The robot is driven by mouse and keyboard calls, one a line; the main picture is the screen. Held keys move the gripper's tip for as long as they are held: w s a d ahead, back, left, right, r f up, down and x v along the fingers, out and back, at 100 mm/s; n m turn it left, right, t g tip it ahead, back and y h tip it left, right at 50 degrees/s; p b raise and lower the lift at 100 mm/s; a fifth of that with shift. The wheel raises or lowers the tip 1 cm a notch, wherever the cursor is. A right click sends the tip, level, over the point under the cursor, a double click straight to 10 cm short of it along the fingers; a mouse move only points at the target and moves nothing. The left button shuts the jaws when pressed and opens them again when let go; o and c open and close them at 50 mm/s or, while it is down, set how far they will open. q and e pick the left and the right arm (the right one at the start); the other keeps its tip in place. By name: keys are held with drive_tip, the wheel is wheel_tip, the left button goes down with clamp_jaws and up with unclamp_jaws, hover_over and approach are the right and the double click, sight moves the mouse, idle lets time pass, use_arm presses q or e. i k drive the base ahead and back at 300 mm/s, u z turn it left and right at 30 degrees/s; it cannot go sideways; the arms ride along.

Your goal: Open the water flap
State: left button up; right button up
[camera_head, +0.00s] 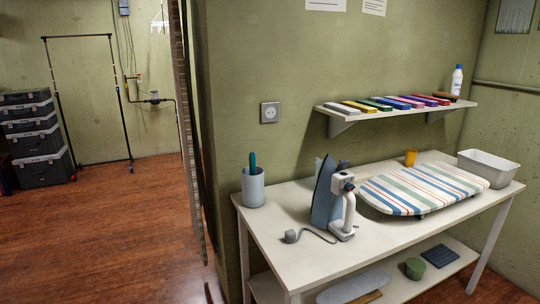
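No water flap can be made out clearly in the head view. An iron (327,195) with a blue-grey soleplate and white-and-grey body stands upright on its heel on the white table (262,228). Its handle side faces right, and its cord runs to a plug (291,236) lying on the tabletop. A flap on the iron is too small to tell. On the far back wall, a small dark fitting (154,97) sits on a black pipe, with no flap discernible there. Neither of my grippers is in view.
A striped ironing board (422,189) lies right of the iron. A grey cup (253,188) stands left, and a white bin (487,168) and yellow cup (410,157) behind. A wall shelf (390,113) holds colourful boxes and a bottle (456,80). Open floor (110,240) lies left.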

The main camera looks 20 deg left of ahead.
sight(342, 166)
drive_tip(key=u, duration=1)
drive_tip(key=i, duration=0.45)
